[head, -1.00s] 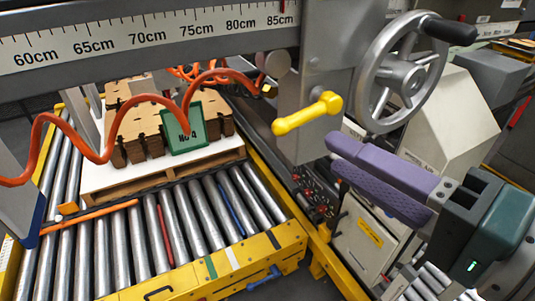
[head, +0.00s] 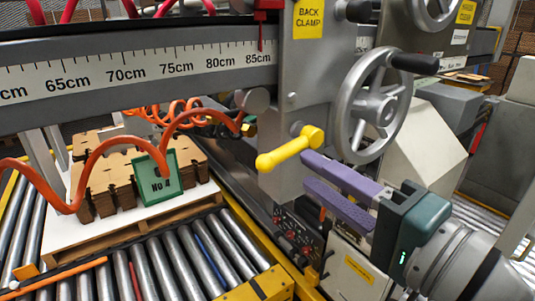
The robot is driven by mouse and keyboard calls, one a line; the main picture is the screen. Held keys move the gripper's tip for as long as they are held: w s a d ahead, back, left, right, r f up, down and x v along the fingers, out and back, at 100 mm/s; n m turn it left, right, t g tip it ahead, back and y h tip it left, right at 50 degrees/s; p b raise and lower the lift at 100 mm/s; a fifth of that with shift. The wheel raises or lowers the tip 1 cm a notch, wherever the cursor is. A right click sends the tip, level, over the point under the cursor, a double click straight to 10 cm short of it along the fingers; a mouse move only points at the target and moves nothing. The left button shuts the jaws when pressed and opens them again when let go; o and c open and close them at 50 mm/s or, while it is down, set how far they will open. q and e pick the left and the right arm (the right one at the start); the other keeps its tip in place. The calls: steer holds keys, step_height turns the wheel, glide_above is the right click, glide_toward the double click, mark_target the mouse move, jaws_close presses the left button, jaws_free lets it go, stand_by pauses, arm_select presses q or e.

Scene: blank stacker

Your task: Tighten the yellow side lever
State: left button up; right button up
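The yellow side lever (head: 290,148) sticks out from the grey clamp housing, its rounded free end pointing down and left. My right gripper (head: 306,171) has two purple fingers pointing left toward the housing. The fingers look parted, with nothing seen between them. Their tips are just below and right of the lever's upper end; I cannot tell whether they touch it. My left gripper is out of view.
A grey handwheel (head: 375,106) with a black handle is just above my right gripper. A ruler beam (head: 150,78) crosses the upper left. Cut boards (head: 110,180) with a green "No 4" card (head: 155,178) lie on a pallet over the roller conveyor (head: 185,255). Orange hoses loop above.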

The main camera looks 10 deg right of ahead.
mark_target(287, 157)
steer(key=shift+x, duration=2.75)
steer(key=d+f+n+b, duration=0.1)
steer(key=n, duration=0.3)
steer(key=w+d+f+n+b, duration=0.1)
steer(key=f+n, duration=0.1)
steer(key=n, duration=0.3)
steer(key=d+f+n+b, duration=0.1)
steer(key=n+b, duration=0.1)
steer(key=n, duration=0.2)
steer(key=shift+w+d+f+n, duration=0.2)
steer(key=shift+d+n, duration=0.1)
steer(key=shift+d, duration=0.1)
steer(key=n, duration=0.1)
steer(key=d+n, duration=0.1)
steer(key=n, duration=0.1)
steer(key=shift+w+d+r, duration=0.1)
steer(key=shift+w+d, duration=0.05)
steer(key=shift+w, duration=0.05)
steer(key=p+v, duration=0.4)
steer(key=v, duration=0.5)
